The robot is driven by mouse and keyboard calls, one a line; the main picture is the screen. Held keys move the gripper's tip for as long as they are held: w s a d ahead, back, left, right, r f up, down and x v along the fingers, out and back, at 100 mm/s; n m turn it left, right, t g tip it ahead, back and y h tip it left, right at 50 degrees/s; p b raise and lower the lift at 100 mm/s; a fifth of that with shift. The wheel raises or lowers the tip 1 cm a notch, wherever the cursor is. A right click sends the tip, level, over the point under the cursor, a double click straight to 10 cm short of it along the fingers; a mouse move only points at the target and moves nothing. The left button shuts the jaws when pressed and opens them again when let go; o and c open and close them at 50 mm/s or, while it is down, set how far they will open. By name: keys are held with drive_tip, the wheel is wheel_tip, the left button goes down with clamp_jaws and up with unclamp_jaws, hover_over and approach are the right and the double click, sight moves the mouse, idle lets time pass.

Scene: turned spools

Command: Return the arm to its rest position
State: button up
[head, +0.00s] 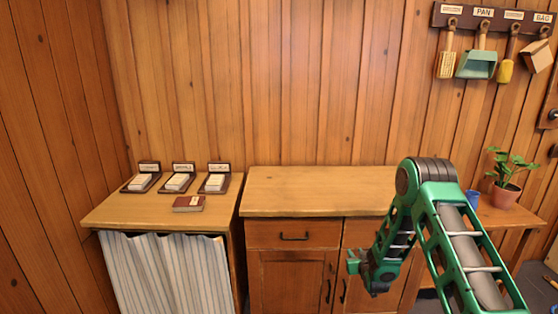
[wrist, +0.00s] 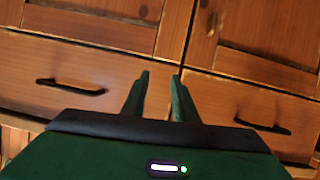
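My green arm (head: 463,250) rises from the lower right of the head view, bends at a dark elbow and comes down in front of the wooden cabinet (head: 293,235). My gripper (head: 354,262) hangs below the countertop level, in front of the cabinet, small and partly unclear in the head view. In the wrist view my gripper (wrist: 161,75) shows two green fingers apart, with bare cabinet front between them. It is open and holds nothing.
A curtained side table (head: 115,220) at left bears several card holders (head: 176,182) and a red book (head: 188,204). The cabinet top (head: 310,192) is bare where visible. A potted plant (head: 506,192) and blue cup (head: 472,199) stand right, near my arm. Tools hang from a rack (head: 497,16).

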drive_tip(key=s+d+r+m+g+h, duration=0.1)
drive_tip(key=s+d+r+g, duration=0.1)
drive_tip(key=s+d+r, duration=0.3)
drive_tip(key=s+d+r+g+h, duration=0.1)
drive_tip(key=d+r, duration=0.2)
drive_tip(key=r, duration=0.4)
drive_tip(key=s+d+r+m+g, duration=0.2)
drive_tip(key=s+d+r+g, duration=0.3)
drive_tip(key=s+r, duration=0.65)
drive_tip(key=s+a+r+m+g+y, duration=0.1)
drive_tip(key=s+r+g, duration=0.1)
drive_tip(key=s, duration=1.2)
drive_tip(key=s+a+r+m+g, duration=0.1)
drive_tip(key=s+r, duration=0.2)
drive_tip(key=s, duration=1)
drive_tip(key=s+a+r+m+g+y, duration=0.1)
drive_tip(key=s+r+m+g, duration=0.1)
drive_tip(key=s, duration=1.2)
drive_tip(key=shift+s+a+r+g+y, duration=0.3)
drive_tip(key=shift+s+r, duration=0.05)
drive_tip(key=shift+r, duration=0.15)
drive_tip(key=shift+w+f, duration=0.25)
drive_tip(key=shift+w, duration=0.4)
drive_tip(key=shift+s, duration=0.15)
